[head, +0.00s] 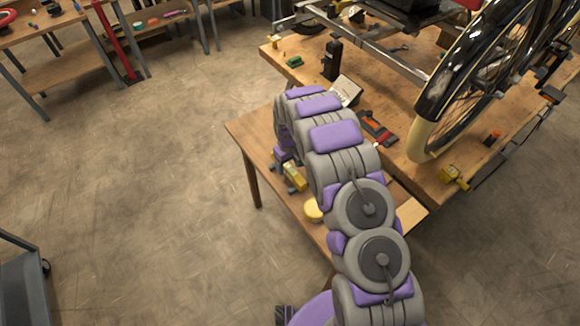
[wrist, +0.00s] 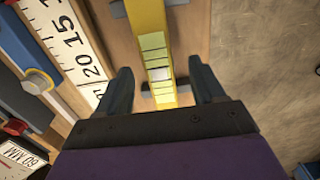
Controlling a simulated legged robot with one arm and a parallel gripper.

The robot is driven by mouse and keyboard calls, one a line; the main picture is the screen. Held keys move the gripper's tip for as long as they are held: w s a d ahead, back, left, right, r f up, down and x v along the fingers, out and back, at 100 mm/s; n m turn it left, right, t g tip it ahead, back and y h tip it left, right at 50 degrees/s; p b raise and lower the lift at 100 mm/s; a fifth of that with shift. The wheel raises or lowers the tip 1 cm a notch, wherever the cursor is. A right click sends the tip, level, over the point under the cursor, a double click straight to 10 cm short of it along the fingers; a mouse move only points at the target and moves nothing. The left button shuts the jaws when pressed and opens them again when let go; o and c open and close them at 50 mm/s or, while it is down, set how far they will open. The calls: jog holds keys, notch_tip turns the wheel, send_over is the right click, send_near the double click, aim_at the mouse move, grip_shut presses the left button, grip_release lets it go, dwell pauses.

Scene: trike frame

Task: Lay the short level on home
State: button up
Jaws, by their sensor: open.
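A short yellow level (wrist: 149,28) with pale green and white vial markings runs between my gripper's fingers in the wrist view. It lies over the wooden table, and small dark pieces show on both sides of it. In the head view the level (head: 295,177) shows near the table's left edge, partly behind my arm. My gripper (wrist: 160,72) is open, with one dark finger on each side of the level and a visible gap on each side. I cannot make out a place marked home.
A white ruler scale (wrist: 75,45) and a blue tool (wrist: 25,45) lie left of the level. The table (head: 248,132) ends just right of it. A round yellow thing (head: 313,211) lies nearby. The workbench (head: 405,155) with the trike wheel (head: 480,75) stands behind.

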notch_tip(320, 180, up, 15)
jog(key=p, duration=0.2)
jog(key=shift+d, duration=0.25)
jog(key=s+d+r+m, duration=0.1)
jog(key=s+d+r, duration=0.2)
jog(key=s+r, duration=0.35)
jog(key=s+d+r+m+g, duration=0.1)
jog(key=s+d+r+m, duration=0.15)
jog(key=s+r, duration=0.4)
jog(key=s+d+r+m, duration=0.1)
jog(key=s+d+r, duration=0.35)
jog(key=s, duration=0.35)
jog(key=s+d+r+m, duration=0.1)
jog(key=s, duration=1.1)
jog(key=s+d+r+m, duration=0.1)
jog(key=s+r, duration=0.1)
jog(key=s, duration=1)
jog(key=shift+s+r+g, duration=0.15)
jog(key=shift+s+g, duration=0.25)
